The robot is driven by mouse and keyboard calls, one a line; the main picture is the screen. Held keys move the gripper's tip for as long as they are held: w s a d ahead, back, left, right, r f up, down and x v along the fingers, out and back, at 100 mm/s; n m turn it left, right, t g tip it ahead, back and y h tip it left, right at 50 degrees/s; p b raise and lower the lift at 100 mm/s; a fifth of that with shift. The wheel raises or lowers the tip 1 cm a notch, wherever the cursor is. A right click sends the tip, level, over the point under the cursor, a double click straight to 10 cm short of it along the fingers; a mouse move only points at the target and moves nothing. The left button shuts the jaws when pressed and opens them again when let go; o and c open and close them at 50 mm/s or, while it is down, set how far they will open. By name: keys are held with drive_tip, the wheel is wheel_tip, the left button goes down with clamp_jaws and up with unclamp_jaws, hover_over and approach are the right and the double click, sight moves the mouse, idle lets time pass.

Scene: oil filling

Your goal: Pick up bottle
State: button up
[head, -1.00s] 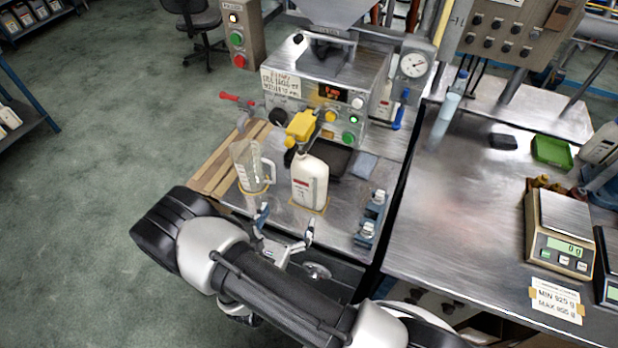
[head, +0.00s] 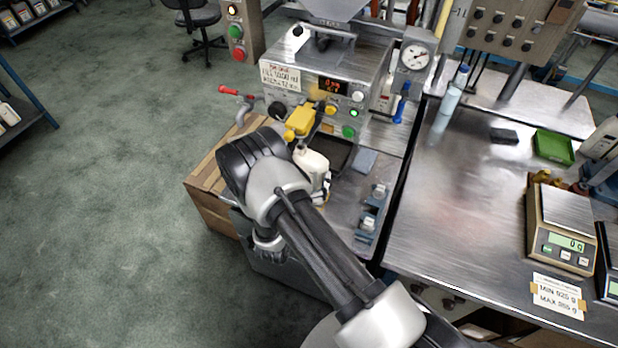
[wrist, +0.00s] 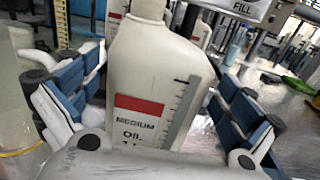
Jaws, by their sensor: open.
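The bottle (wrist: 155,75) is white with a red label band, the words MEDIUM OIL and a level scale on its side. It fills the middle of the wrist view, upright, and stands between the two blue-padded fingers of my gripper (wrist: 150,100). The fingers are open, with a visible gap on each side of the bottle. In the head view the bottle (head: 314,170) stands on the metal bench in front of the filling machine, partly hidden by my arm. My gripper's fingers are hidden there behind my wrist.
The filling machine (head: 330,75) with its yellow nozzle (head: 300,121) stands just behind the bottle. A scale (head: 563,230) and a green tray (head: 553,147) are on the right table. The clear jug is not visible in the head view.

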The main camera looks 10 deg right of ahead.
drive_tip(key=x, duration=0.2)
drive_tip(key=shift+w+d, duration=0.25)
drive_tip(key=shift+w, duration=0.05)
drive_tip(key=shift+c, duration=0.4)
drive_tip(key=c, duration=0.8)
